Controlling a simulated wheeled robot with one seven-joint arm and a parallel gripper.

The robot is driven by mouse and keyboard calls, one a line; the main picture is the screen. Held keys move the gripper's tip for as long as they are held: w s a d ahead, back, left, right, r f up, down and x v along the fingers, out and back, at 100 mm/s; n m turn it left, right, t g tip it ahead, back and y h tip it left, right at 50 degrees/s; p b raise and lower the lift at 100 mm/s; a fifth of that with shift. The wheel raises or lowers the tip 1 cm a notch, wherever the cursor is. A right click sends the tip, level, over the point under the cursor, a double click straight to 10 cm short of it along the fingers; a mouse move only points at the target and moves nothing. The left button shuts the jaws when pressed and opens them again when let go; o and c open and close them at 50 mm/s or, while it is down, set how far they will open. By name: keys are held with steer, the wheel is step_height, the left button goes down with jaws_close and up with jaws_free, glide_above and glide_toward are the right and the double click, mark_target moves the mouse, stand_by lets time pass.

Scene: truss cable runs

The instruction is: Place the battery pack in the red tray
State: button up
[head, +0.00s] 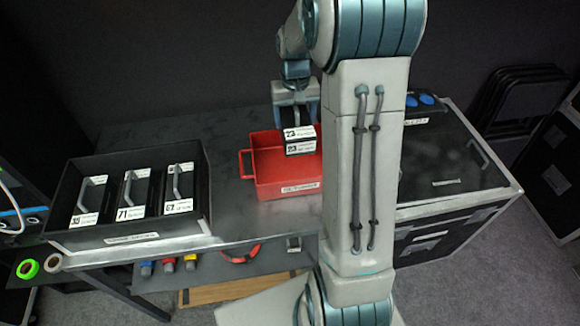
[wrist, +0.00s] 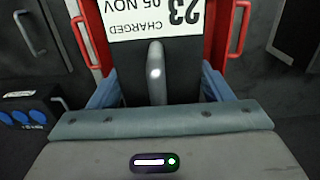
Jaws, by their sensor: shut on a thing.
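The battery pack (head: 301,141) is a black block with white labels, one reading 23. My gripper (head: 297,118) is shut on it and holds it over the red tray (head: 262,189), which has side handles and a label on its front. In the wrist view the pack (wrist: 181,52) sits between the fingers, with its label reading 23 and 05 NOV and its grey handle showing. The red tray (wrist: 223,35) shows behind it. My arm hides the right part of the tray in the head view. I cannot tell how high the pack is above the tray floor.
A black case (head: 130,240) at the left holds several similar packs (head: 133,193) with grey handles. A black flight case (head: 445,175) stands at the right. The table top (head: 228,222) is clear between the left case and the tray. Tape rolls (head: 28,268) hang below.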

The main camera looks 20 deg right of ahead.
steer(key=b, duration=0.4)
glide_above(293, 168)
step_height(293, 168, down, 5)
steer(key=shift+d+f, duration=0.1)
steer(key=shift+f, duration=0.1)
steer(key=shift+w+f+p, duration=0.1)
steer(key=shift+f+p, duration=0.2)
steer(key=shift+f, duration=4.55)
steer(key=shift+f, duration=0.2)
steer(key=o, duration=1.8)
steer(key=shift+r, duration=0.1)
